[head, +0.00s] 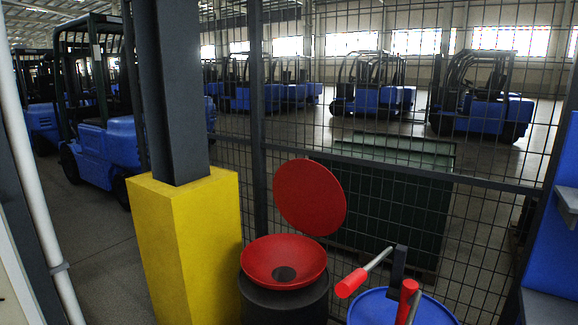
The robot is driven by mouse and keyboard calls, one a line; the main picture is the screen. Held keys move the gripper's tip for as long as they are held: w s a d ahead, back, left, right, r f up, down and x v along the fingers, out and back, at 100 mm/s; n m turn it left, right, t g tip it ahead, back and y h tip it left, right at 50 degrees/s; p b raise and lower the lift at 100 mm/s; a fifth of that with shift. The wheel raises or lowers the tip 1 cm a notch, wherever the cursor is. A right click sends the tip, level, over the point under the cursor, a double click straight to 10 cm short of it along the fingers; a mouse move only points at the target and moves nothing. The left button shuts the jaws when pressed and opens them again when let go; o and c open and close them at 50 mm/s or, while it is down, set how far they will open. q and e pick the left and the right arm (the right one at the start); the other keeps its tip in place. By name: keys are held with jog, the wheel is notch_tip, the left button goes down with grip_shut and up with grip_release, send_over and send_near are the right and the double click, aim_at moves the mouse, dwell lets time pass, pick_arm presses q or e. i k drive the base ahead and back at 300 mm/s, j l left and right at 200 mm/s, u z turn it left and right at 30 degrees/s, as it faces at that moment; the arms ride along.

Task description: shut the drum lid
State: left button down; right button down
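A dark drum (284,307) stands at the bottom centre, with a red funnel (262,263) on its top. The funnel has a dark round hole in its middle. The round red lid (309,197) stands open, tilted up behind and above the funnel, with its face towards me. The lower part of the drum is cut off by the picture's bottom edge. Neither of my grippers shows in the head view.
A yellow block (185,250) around a dark post stands close left of the drum. To the right is a blue drum top (385,309) with a dark upright and red-ended grey rods (364,273). A wire mesh fence (400,180) rises behind. Blue forklifts stand beyond.

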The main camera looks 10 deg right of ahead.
aim_at(307, 194)
jog(key=i+j, duration=0.2)
jog(key=j, duration=0.2)
jog(key=i+j, duration=0.25)
jog(key=j, duration=0.15)
jog(key=i+j, duration=0.2)
jog(key=j, duration=0.2)
jog(key=i+j+z, duration=0.1)
jog(key=i+j, duration=0.15)
jog(key=j, duration=0.15)
